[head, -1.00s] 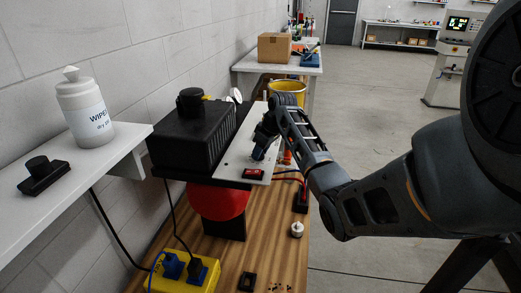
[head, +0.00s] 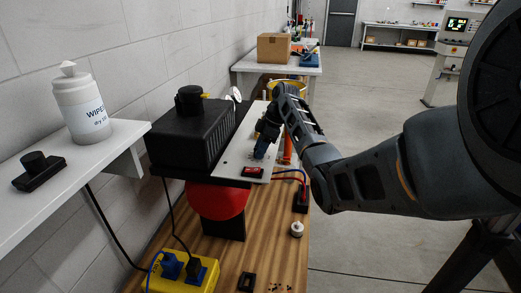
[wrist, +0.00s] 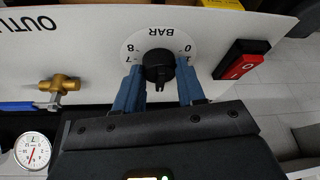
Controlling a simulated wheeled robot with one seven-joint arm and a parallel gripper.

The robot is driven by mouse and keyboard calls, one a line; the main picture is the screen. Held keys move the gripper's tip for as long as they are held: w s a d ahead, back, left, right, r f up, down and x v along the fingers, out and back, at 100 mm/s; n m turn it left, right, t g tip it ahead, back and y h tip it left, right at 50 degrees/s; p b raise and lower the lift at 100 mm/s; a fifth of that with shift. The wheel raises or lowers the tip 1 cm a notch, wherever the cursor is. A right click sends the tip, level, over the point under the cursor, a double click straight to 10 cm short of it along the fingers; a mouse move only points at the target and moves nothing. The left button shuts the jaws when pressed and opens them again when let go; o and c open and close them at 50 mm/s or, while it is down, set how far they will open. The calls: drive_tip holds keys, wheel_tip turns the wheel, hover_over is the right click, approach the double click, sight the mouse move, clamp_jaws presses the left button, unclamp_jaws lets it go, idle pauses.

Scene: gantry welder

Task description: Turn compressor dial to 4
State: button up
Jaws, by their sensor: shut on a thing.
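The compressor dial (wrist: 158,67) is a black knob on a round white scale marked BAR, seen upside down in the wrist view. The numbers 0, 1, 7 and 8 show; the rest of the scale is hidden by the fingers and the knob. A narrow tip of the knob points down in the picture, towards my gripper body. My gripper (head: 262,150) is over the light panel (head: 234,158) in the head view, hiding the dial there. In the wrist view its blue fingers stand on both sides of the knob, shut on it.
A red switch (wrist: 240,60) sits beside the dial. A brass valve (wrist: 60,86) with a blue handle and a round gauge (wrist: 32,151) are on the other side. The black compressor housing (head: 188,135) stands left of the panel. Open floor lies to the right.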

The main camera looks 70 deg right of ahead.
idle(0.4)
drive_tip(key=o, duration=1)
drive_tip(key=shift+b+v, duration=0.45)
drive_tip(key=shift+v, duration=3.45)
drive_tip(key=shift+d, duration=0.1)
